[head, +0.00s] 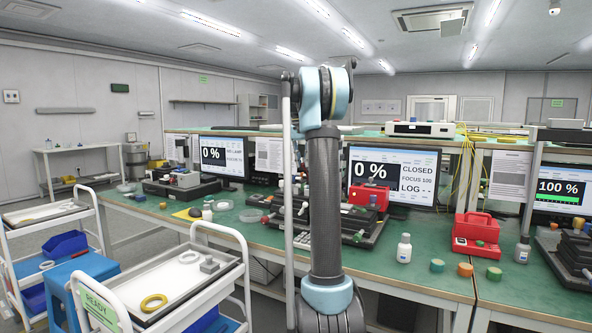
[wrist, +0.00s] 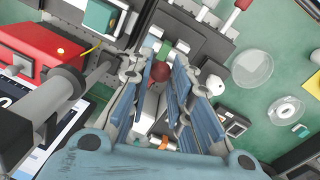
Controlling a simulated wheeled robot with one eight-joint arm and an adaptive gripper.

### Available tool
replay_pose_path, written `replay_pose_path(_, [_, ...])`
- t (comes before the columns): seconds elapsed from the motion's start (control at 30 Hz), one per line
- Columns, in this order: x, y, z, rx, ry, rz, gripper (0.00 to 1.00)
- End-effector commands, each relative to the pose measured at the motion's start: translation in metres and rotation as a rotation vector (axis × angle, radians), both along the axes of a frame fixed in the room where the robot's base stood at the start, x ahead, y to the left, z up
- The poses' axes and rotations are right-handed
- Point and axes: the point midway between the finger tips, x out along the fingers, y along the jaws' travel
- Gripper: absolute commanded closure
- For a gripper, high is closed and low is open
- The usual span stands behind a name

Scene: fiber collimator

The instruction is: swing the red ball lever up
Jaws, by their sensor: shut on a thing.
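In the wrist view a dark red ball (wrist: 160,71) sits between the fingertips of my gripper (wrist: 161,80). The blue-padded fingers are closed on it from both sides. The ball's lever arm is mostly hidden by the fingers and the grey apparatus (wrist: 183,42) behind it. A second red knob on a pale rod (wrist: 232,18) stands further off at the top right, apart from my gripper. In the head view my arm covers part of the middle bench setup, and my gripper cannot be made out there.
A red box (wrist: 38,48) and a dark cylinder (wrist: 62,82) are close on the left in the wrist view. Clear dishes (wrist: 252,68) lie on the green bench at right. In the head view the middle screen (head: 391,174) reads 0 % and CLOSED; a white bottle (head: 404,248) stands in front.

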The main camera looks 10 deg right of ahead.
Motion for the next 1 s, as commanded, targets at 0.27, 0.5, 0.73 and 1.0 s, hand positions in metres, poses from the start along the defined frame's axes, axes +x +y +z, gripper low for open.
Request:
replay_pose_path(0.27, [0.024,-0.021,0.009,-0.004,-0.008,-0.003,1.00])
replay_pose_path(0.5, [0.043,-0.038,0.014,-0.005,-0.007,-0.005,1.00])
replay_pose_path(0.73, [0.058,-0.052,0.013,-0.005,-0.006,-0.003,1.00])
replay_pose_path(1.0, [0.071,-0.063,0.009,-0.006,-0.005,-0.003,1.00])
